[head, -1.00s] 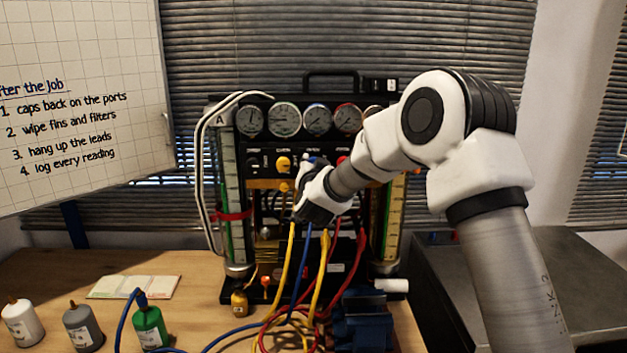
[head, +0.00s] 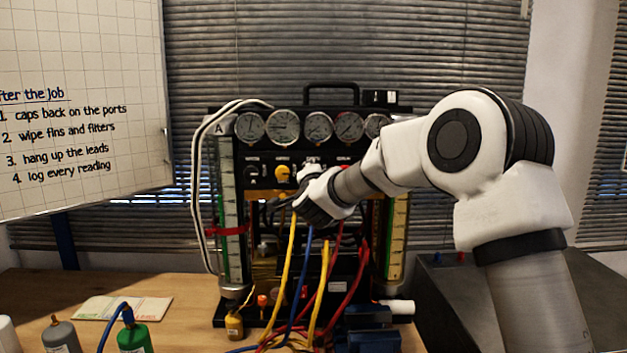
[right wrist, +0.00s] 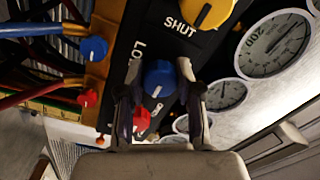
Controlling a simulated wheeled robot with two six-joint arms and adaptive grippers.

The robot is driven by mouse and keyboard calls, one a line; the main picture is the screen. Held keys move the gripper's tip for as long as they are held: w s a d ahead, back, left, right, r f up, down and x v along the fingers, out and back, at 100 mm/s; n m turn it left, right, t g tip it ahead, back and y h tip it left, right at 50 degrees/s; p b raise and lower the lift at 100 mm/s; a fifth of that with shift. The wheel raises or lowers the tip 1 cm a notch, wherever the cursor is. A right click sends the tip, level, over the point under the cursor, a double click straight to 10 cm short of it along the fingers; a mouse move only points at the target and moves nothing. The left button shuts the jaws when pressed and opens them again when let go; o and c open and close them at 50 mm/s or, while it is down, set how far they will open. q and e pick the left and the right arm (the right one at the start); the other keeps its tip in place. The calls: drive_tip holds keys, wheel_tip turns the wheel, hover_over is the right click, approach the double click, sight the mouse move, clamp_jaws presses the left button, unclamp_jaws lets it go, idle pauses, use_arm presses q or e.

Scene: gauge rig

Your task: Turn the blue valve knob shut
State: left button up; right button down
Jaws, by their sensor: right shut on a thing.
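In the right wrist view, the blue valve knob (right wrist: 160,76) sits on the black panel, with a short white mark on its face. My right gripper (right wrist: 157,88) has one finger on each side of it and is shut on it. Panel lettering reads "SHUT" beside the yellow knob (right wrist: 207,10); other letters near the blue knob are partly covered. In the head view, my right gripper (head: 312,199) is at the front of the gauge rig (head: 320,97), and my gripper and wrist hide the blue knob. My left gripper is not in view.
Yellow, blue and red hoses (head: 324,290) hang below my gripper. A second blue knob (right wrist: 94,48) and a red knob (right wrist: 87,98) sit on the brass block. Another red knob (right wrist: 142,118) is close to my fingers. Bottles (head: 133,337) stand at the front left.

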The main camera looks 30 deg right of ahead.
idle(0.4)
drive_tip(key=c, duration=0.8)
unclamp_jaws()
drive_tip(key=shift+o, duration=0.2)
drive_tip(key=v, duration=1.2)
drive_tip(key=shift+f, duration=0.1)
